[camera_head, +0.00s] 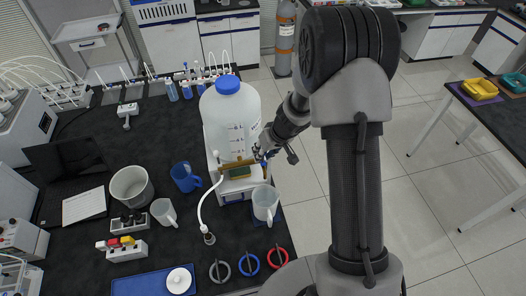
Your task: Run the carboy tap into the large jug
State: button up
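The carboy (231,125), a big translucent white bottle with a blue cap, stands on a white stand (246,187) at the bench's right edge. Its tap is hard to make out; my gripper (260,155) is at the carboy's lower right side and may cover it. I cannot tell whether the fingers are open or touch anything. A clear jug (265,204) stands in front of the stand, below and right of the carboy, on a blue mat. A blue jug (186,177) and a smaller white jug (163,212) stand to the left. The liquid level in the clear jug is unclear.
A white hose (202,208) curves down left of the stand. A grey pot (131,187), vial racks (127,249), a blue tray (152,283) and several coloured rings (249,264) lie on the black bench. Bottles line its back.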

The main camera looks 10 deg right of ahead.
jog(key=shift+o, duration=1.4)
jog(key=shift+r, duration=0.3)
jog(key=v, duration=1.1)
jog(key=shift+r, duration=0.2)
jog(key=shift+s, duration=0.1)
